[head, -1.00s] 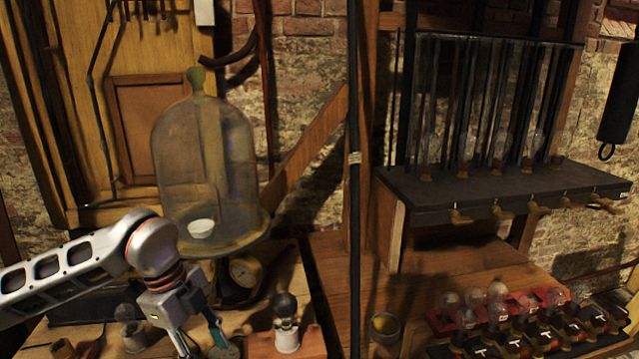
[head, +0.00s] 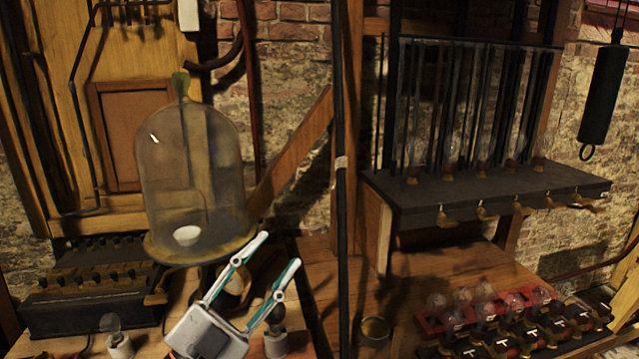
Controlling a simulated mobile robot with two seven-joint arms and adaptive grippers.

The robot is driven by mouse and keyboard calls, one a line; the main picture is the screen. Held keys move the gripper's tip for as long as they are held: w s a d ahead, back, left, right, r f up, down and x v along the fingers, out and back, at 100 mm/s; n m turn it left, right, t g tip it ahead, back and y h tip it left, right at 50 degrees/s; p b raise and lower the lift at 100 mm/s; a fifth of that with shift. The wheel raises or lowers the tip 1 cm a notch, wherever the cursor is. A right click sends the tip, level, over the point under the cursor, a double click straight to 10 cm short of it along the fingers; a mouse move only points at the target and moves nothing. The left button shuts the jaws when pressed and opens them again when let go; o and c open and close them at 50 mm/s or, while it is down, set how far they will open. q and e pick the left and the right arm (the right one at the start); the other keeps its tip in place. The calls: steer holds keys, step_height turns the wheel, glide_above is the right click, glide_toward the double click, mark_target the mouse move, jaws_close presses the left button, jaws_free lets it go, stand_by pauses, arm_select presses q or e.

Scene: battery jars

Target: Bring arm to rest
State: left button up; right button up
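My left gripper (head: 279,252) is at the bottom centre-left of the head view, pointing up and to the right. Its two fingers with green inner pads are spread apart, with nothing between them. It is in front of the lower right rim of a large glass bell jar (head: 190,150), which holds a small white cup (head: 187,235). Whether it touches the jar I cannot tell. The rest of my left arm is out of the frame below. My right gripper is not in view.
A small bulb-topped jar (head: 120,345) stands on the wooden table at the lower left, beside a black box (head: 85,312). Another stands partly behind my gripper. A dark post (head: 341,230) rises mid-view. A cup (head: 375,331) and red-racked bulbs (head: 470,305) are at right.

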arm_select(q)
steer(key=a+f+n+g+y, duration=0.2)
steer(key=a+f+n+y, duration=0.9)
steer(key=a+f+y, duration=0.75)
steer(key=s+a+f+m+g+y, duration=0.1)
steer(key=s+a+f+g, duration=0.4)
steer(key=s+f, duration=0.4)
steer(key=s+a+f+g, duration=0.4)
steer(key=s+a+f, duration=0.2)
steer(key=s+f, duration=0.3)
steer(key=w+d+f+n+t+h, duration=0.2)
steer(key=d+f+h, duration=0.5)
steer(key=d+f, duration=0.6)
steer(key=d+t, duration=0.1)
steer(key=d, duration=0.3)
steer(key=shift+w, duration=0.15)
